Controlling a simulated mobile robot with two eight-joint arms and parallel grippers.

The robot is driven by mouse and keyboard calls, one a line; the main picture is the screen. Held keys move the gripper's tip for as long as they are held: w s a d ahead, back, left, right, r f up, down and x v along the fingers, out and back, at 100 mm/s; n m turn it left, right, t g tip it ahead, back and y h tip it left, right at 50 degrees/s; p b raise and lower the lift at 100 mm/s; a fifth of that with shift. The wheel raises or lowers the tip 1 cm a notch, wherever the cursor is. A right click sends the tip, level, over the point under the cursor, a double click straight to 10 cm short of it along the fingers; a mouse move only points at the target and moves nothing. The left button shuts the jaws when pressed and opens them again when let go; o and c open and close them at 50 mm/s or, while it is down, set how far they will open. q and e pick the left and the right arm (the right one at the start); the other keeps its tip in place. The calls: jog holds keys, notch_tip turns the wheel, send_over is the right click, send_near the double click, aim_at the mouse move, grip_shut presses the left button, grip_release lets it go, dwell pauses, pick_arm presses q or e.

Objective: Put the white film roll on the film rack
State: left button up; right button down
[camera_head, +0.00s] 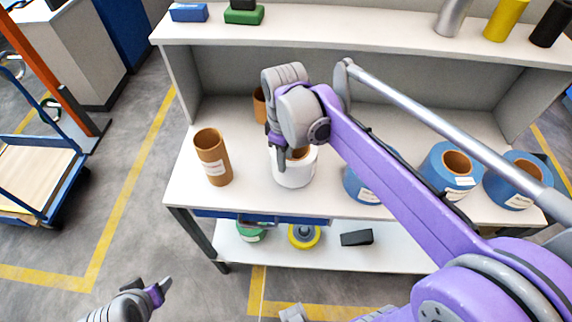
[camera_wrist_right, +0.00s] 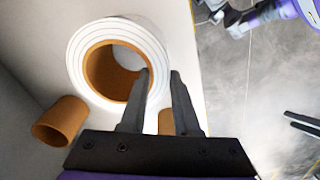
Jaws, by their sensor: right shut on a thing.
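The white film roll (camera_head: 294,170) stands upright on the workbench, with a brown core. It shows from above in the right wrist view (camera_wrist_right: 88,70). My right gripper (camera_head: 277,158) is shut on the roll's wall, with one finger inside the core and the other outside the roll, as its fingers (camera_wrist_right: 161,75) show in the wrist view. The arm hides part of the roll in the head view. My left gripper (camera_head: 160,290) is low at the left, in front of the bench and away from the roll; its jaw gap is unclear. I cannot make out the film rack.
A brown tube (camera_head: 212,158) stands left of the roll, and another (camera_head: 259,105) is behind it. Blue rolls (camera_head: 448,172) stand to the right, partly behind my arm. The workbench (camera_head: 240,195) has an upper shelf (camera_head: 330,28). A blue cart (camera_head: 65,190) is at the left; floor between is clear.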

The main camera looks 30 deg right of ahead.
jog(key=shift+f, duration=1.5)
jog(key=c, duration=0.6)
grip_release()
jog(key=shift+c, duration=0.2)
notch_tip(320, 180, up, 12)
jog(key=shift+f+p, duration=0.2)
jog(key=shift+p, duration=0.2)
jog(key=shift+s+a+f, duration=0.1)
jog(key=shift+s+f, duration=0.05)
jog(key=shift+s, duration=0.1)
jog(key=s+a+f+m+t, duration=0.2)
jog(key=s+f+m+t, duration=0.3)
jog(key=s+f, duration=0.6)
notch_tip(320, 180, down, 4)
jog(key=shift+s+a+f+m, duration=0.3)
jog(key=shift+a+m, duration=0.1)
jog(key=shift+m, duration=0.8)
